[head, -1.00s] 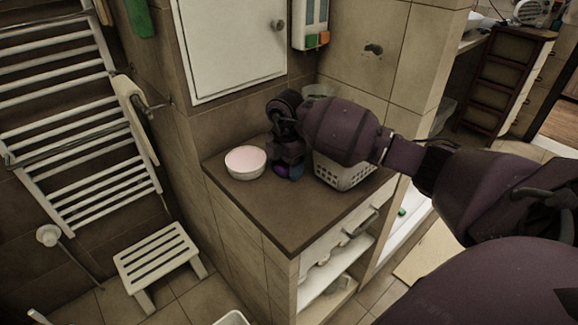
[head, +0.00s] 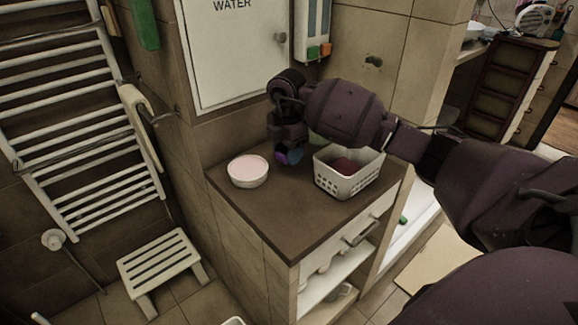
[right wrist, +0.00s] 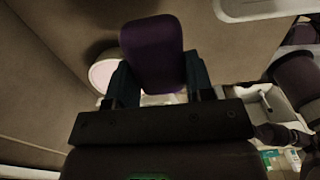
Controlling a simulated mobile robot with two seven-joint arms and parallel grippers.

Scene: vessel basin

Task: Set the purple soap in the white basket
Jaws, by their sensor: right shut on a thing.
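The purple soap (right wrist: 152,50) is a rounded block between the fingers of my right gripper (right wrist: 160,82) in the right wrist view. In the head view, only a small purple patch of the soap (head: 281,157) shows at the fingertips of the right gripper (head: 289,156), which is shut on it above the back of the counter. The white basket (head: 345,186) stands on the counter to the right of the gripper. It has slotted walls and a dark reddish item (head: 348,166) inside. My forearm passes over its back edge and hides part of it. My left gripper is not in view.
A white bowl with a pink top (head: 248,171) stands on the brown counter (head: 285,212), left of the gripper. The counter's front is clear. A wall and white cabinet door (head: 233,55) rise behind. A white stool (head: 160,262) stands on the floor.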

